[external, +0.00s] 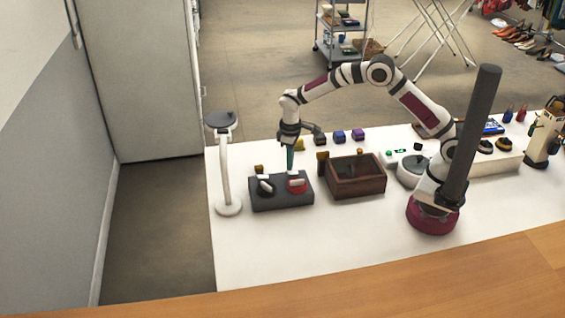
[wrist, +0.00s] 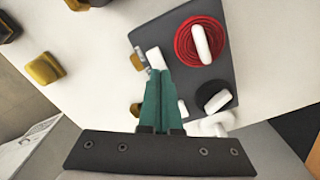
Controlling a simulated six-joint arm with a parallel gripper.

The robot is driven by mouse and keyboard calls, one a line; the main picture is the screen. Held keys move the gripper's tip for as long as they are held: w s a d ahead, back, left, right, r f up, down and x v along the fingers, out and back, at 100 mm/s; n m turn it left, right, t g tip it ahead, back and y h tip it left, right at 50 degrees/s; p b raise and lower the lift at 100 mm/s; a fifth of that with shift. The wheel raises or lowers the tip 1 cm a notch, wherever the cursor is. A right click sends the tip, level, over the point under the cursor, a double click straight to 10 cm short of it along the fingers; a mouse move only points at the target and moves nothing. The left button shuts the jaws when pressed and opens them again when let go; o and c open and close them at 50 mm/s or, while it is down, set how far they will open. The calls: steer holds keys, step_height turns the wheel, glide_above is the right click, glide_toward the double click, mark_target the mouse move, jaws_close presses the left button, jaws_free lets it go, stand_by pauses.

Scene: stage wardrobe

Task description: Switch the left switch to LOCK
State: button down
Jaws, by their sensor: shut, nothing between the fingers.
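A dark grey switch box (external: 281,203) stands near the left end of the white table; it also shows in the wrist view (wrist: 183,70). In the external view its left switch is a black dial (external: 264,190) with a white handle, and its right one is a red dial (external: 297,189) with a white handle. The wrist view shows the red dial (wrist: 181,45) and the black dial (wrist: 217,88). My gripper (external: 290,168) points down over the back of the box, near the red dial. Its green fingers (wrist: 159,74) are shut and empty. No lettering is readable.
A white stand (external: 224,170) with a dark round top rises just left of the box. A brown open-topped box (external: 356,188) stands to the right. Several small coloured items, including a blue one (external: 339,137), line the back. The table front is clear.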

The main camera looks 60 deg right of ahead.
mark_target(290, 172)
steer(key=shift+f, duration=0.9)
stand_by(0.5)
steer(key=shift+r, duration=3.55)
steer(key=s+d+r+m, duration=0.3)
steer(key=s+d+r, duration=0.2)
steer(key=s+r, duration=0.45)
steer(key=s+d+m+y, duration=0.1)
steer(key=s+d+m, duration=0.1)
steer(key=s, duration=1)
steer(key=s+d+m, duration=0.2)
steer(key=s+m, duration=0.1)
steer(key=s, duration=0.9)
steer(key=shift+s+d+f+m+y, duration=0.2)
steer(key=shift+f+m+y, duration=0.1)
steer(key=shift+f+y, duration=0.1)
